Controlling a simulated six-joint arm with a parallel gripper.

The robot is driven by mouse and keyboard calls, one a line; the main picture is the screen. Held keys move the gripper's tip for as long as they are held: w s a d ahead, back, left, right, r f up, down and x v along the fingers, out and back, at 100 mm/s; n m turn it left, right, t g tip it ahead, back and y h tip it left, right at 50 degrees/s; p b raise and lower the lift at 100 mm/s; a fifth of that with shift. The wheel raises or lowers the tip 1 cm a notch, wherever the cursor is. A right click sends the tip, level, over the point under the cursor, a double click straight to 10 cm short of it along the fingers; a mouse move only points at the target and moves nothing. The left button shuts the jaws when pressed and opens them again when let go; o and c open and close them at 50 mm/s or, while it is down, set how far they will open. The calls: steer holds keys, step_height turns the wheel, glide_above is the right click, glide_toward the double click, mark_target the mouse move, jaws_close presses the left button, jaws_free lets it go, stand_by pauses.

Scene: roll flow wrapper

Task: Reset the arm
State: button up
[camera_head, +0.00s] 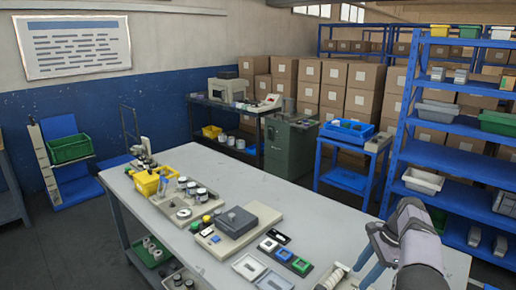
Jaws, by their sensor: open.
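My gripper (369,262) is at the lower right of the head view, over the right end of the grey workbench (300,207). Its blue-grey fingers are open and I see nothing held between them. My arm's grey link comes in from the bottom right edge. A ribbed light-coloured part (331,277) lies on the bench just left of the gripper. How high the gripper is above the bench is hard to tell.
On the bench are a grey device on a beige base (237,221), small coloured blocks (283,254), a white-framed tray (249,267) and a yellow bin (146,183). A blue shelf rack (460,125) stands behind my arm. The bench's back right is clear.

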steer(key=s+a+r+n+g+h, duration=0.1)
steer(key=s+a+r+n+h, duration=0.15)
steer(key=s+a+n, duration=0.8)
steer(key=s+a+f+n, duration=0.1)
steer(key=s+a+n, duration=0.3)
steer(key=s, duration=0.6)
steer(key=s+a+f+n+h, duration=0.1)
steer(key=s+a+n, duration=0.3)
steer(key=s, duration=0.5)
steer(key=shift+s+a+f+p, duration=0.35)
steer(key=shift+a+f+p, duration=0.05)
steer(key=shift+a+f, duration=0.05)
